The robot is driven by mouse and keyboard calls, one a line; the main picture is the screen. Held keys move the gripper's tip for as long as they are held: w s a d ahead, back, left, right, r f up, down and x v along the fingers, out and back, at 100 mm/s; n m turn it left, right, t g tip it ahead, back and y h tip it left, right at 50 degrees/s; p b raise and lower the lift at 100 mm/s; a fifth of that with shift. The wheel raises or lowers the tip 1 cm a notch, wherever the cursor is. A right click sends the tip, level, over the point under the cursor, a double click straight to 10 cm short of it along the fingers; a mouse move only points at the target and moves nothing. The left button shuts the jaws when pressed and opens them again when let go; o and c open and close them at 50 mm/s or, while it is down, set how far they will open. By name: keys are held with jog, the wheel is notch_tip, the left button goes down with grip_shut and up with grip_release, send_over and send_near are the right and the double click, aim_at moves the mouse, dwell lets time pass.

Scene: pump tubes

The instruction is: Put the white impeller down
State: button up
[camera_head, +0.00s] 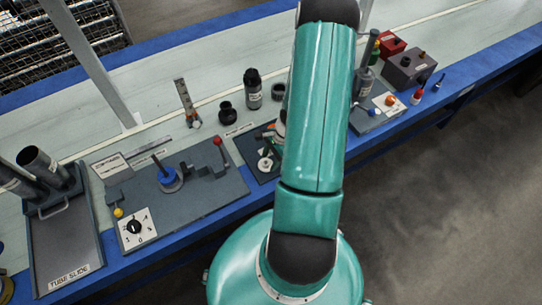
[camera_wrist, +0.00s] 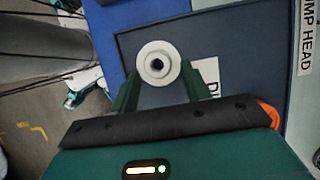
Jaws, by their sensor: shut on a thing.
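The white impeller (camera_wrist: 146,74), a round disc with a dark centre hole, sits between the two green fingers of my gripper (camera_wrist: 160,67) in the wrist view. The fingers are shut on it. Behind it is a dark grey panel (camera_wrist: 240,35) by the blue bench edge; I cannot tell whether the impeller touches the panel. In the head view my teal arm hides most of the gripper. A small pale disc (camera_head: 265,163) shows beside the arm over the dark panel (camera_head: 251,143); it may be the impeller.
A "PUMP HEAD" label (camera_wrist: 306,35) lies on the pale bench. Left of the arm stand a grey fixture (camera_head: 205,190) with a red-knobbed lever, a tube slide tray (camera_head: 65,250) and dark bottles (camera_head: 253,88). More fixtures and red and dark boxes (camera_head: 408,70) stand right.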

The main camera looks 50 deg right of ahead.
jog(key=shift+f, duration=0.5)
jog(key=o, duration=1.2)
jog(key=shift+d, duration=0.1)
jog(key=v, duration=1.2)
jog(key=w+a+r+n+h, duration=0.1)
jog(key=w+a+r+n, duration=0.2)
jog(key=r, duration=0.3)
jog(key=w+a+r+n+h, duration=0.1)
jog(key=w+a+r+n, duration=0.1)
jog(key=a+r+n, duration=0.3)
jog(key=s+a+r+n+t, duration=0.1)
jog(key=s+a+r+n, duration=0.1)
jog(key=a+r+n, duration=0.2)
jog(key=s+a+r+n+t+h, duration=0.1)
jog(key=s+a+r+n+t, duration=0.1)
jog(key=a+r, duration=0.7)
jog(key=s+a+r+n+t+h, duration=0.1)
jog(key=s+a+r+n, duration=0.2)
jog(key=a+r+n, duration=0.4)
jog(key=shift+s+a+r, duration=0.15)
jog(key=shift+r, duration=0.5)
jog(key=shift+s+a+r, duration=0.15)
jog(key=shift+r, duration=0.5)
